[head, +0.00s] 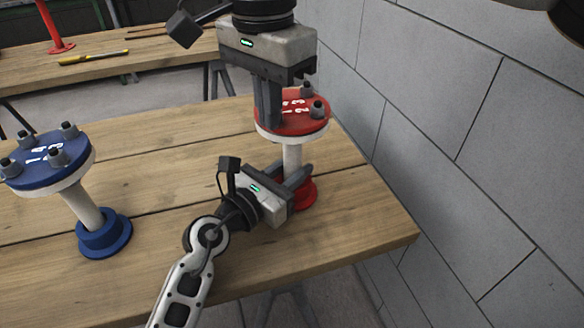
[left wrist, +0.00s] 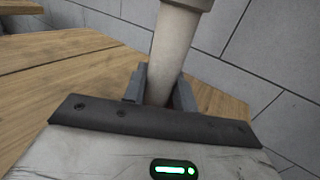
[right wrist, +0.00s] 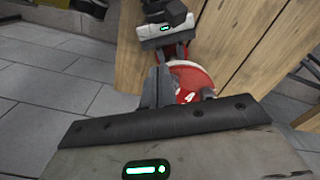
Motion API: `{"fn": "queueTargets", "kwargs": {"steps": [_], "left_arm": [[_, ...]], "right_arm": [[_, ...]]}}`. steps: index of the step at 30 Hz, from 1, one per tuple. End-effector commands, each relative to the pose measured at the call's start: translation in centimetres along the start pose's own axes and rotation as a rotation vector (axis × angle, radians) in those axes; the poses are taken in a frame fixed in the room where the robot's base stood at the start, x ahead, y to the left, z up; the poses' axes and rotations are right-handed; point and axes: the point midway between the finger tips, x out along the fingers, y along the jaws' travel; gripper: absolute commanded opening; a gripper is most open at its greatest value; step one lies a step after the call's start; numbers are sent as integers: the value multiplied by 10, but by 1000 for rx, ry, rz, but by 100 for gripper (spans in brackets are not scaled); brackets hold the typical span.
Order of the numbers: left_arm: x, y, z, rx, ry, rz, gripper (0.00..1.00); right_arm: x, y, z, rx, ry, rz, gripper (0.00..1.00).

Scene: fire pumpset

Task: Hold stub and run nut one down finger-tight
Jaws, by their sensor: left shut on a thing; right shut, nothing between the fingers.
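The red stub has a red numbered flange (head: 293,124) on top, a white ring under it, a pale pipe (head: 292,156) and a red base (head: 306,193). My left gripper (head: 299,177) is shut on the pipe, low above the base; the left wrist view shows the pipe (left wrist: 174,50) between its fingers. My right gripper (head: 268,122) points down at the flange's left side, fingers shut and empty. Two dark nuts, one at the back (head: 307,88) and one at the right (head: 318,109), show on the flange. Anything behind the right fingers is hidden. The right wrist view shows part of the flange (right wrist: 192,79).
A blue stub (head: 82,200) with a numbered flange and several nuts stands at the left of the wooden table (head: 170,150). A grey block wall (head: 440,130) rises close on the right. A back bench (head: 120,65) holds a yellow-handled tool (head: 93,58) and a red post.

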Motion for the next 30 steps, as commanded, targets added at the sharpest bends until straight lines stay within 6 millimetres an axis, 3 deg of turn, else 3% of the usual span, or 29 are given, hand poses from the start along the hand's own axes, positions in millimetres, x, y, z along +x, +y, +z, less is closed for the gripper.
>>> {"fn": "queueTargets", "kwargs": {"steps": [30], "left_arm": [[0, 0, 0, 4, 0, 2, 0]], "right_arm": [[1, -10, -4, 4, 2, -1, 0]]}}
